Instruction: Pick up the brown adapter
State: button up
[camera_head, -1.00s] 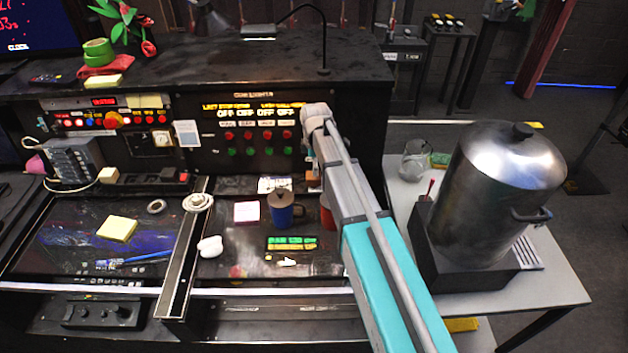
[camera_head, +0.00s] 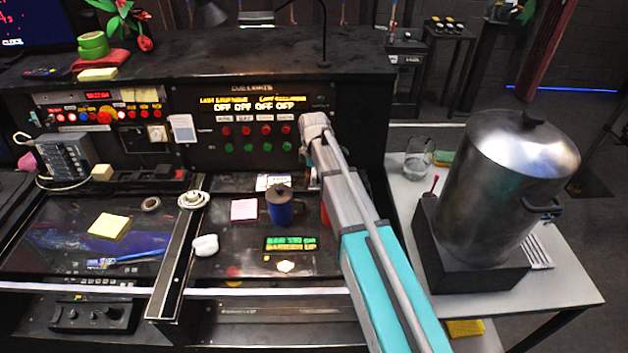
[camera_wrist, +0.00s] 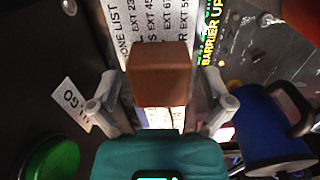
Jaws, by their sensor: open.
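The brown adapter (camera_wrist: 160,72) is a small plain block in the middle of the wrist view. It lies in front of a white sheet with a printed phone list (camera_wrist: 150,30). My gripper (camera_wrist: 160,95) is open, with one finger to the left of the adapter and one to the right. Gaps show between the block and both fingers. How deep the adapter sits between the fingertips I cannot tell. In the head view my arm reaches to the console, and it hides the adapter and most of the gripper.
A blue mug with a dark lid (camera_head: 280,205) stands close by; it also shows at the right of the wrist view (camera_wrist: 265,130). A green button (camera_wrist: 50,158) is at lower left there. A large metal urn (camera_head: 510,190) stands on the side table.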

dwell(0.6)
jog(key=c, duration=1.3)
